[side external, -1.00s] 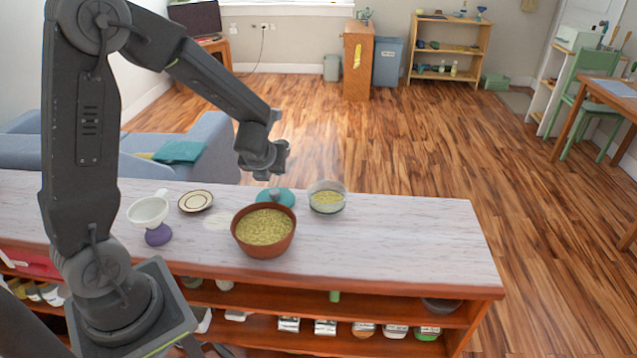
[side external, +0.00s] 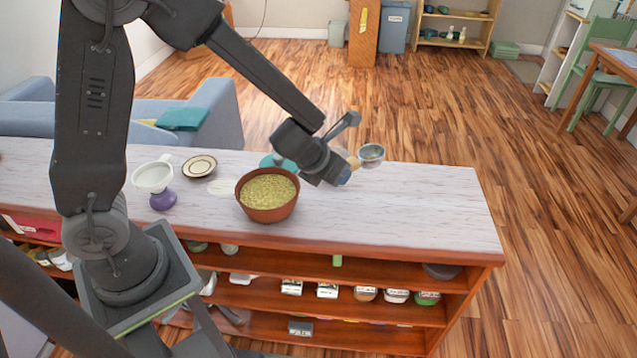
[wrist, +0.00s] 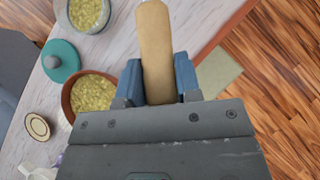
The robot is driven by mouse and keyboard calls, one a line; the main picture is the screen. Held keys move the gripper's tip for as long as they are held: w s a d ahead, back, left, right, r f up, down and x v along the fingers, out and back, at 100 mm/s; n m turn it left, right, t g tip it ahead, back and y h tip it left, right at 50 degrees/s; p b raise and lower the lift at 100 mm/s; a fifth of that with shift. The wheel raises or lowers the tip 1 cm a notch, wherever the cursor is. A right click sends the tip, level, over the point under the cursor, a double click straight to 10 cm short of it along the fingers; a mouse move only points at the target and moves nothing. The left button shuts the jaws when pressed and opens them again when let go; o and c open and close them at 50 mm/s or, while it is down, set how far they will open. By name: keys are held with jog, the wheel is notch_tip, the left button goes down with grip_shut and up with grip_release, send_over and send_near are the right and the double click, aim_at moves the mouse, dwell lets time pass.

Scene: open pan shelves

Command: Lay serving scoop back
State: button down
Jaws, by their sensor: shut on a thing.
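My gripper (side external: 342,170) is shut on the pale wooden handle of the serving scoop, above the counter's right half. A terracotta bowl of yellow-green grain (side external: 267,195) stands left of my gripper and also shows in the wrist view (wrist: 92,92).
A teal lid (wrist: 61,61) lies by the bowls. A small rimmed plate (side external: 199,166), a pale flat patch (side external: 222,186) and a white cup-like vessel on a purple base (side external: 153,177) are further left. The counter (side external: 430,205) is clear at right. Stocked shelves lie below.

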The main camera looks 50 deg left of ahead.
jog(key=shift+s+d+f+m+h, duration=0.15)
jog(key=shift+d+m+h, duration=0.2)
jog(key=shift+d, duration=0.7)
notch_tip(320, 180, down, 7)
jog(key=s+a+n+g+y, duration=0.1)
jog(key=a+n+y, duration=0.2)
jog(key=n, duration=0.3)
jog(key=shift+s+f+y, duration=0.15)
jog(key=shift+s+y, duration=0.2)
jog(key=shift+y, duration=0.2)
jog(key=shift+f, duration=0.15)
